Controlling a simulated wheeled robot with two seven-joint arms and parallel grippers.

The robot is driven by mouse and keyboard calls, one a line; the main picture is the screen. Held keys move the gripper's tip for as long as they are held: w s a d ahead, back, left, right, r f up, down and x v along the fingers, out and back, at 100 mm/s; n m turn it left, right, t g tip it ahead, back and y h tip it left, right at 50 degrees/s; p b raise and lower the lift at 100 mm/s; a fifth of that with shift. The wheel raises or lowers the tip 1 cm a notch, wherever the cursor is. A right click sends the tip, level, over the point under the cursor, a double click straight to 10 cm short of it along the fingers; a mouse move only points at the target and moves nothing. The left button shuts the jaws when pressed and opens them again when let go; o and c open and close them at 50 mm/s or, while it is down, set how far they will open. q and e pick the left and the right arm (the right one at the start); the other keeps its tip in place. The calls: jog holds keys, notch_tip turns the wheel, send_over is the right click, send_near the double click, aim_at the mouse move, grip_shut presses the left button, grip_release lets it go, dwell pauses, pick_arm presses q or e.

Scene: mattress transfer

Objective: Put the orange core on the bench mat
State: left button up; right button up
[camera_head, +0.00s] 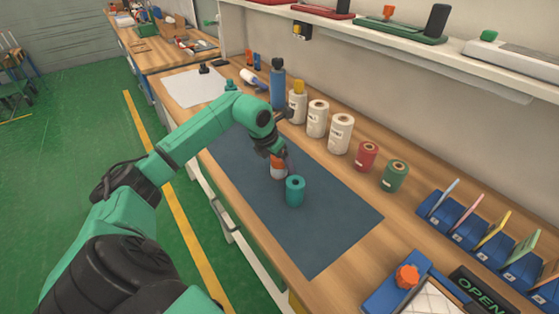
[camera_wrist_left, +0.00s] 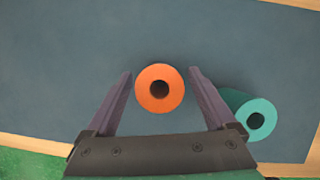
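The orange core (camera_head: 278,170), orange with a pale band, is upright over the dark blue bench mat (camera_head: 340,215), beside the teal core (camera_head: 295,192). I cannot tell surely whether its base touches the mat. In the left wrist view the orange core (camera_wrist_left: 160,88) shows from above with its dark hole, between the fingers of my left gripper (camera_wrist_left: 160,75), with a small gap on each side. The left gripper (camera_head: 278,152) comes down over the core from above and hides its top in the head view. My right gripper is not in view.
The teal core (camera_wrist_left: 255,118) stands close by the right finger in the wrist view. White rolls (camera_head: 340,134), a red roll (camera_head: 366,156) and a green roll (camera_head: 395,175) line the back. Blue holders (camera_head: 470,235) stand at right. The mat's front right is clear.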

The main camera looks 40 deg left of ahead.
pick_arm(q)
jog(key=b+v, duration=0.1)
jog(key=v, duration=1.1)
jog(key=shift+r, duration=0.1)
jog(key=shift+s, duration=0.1)
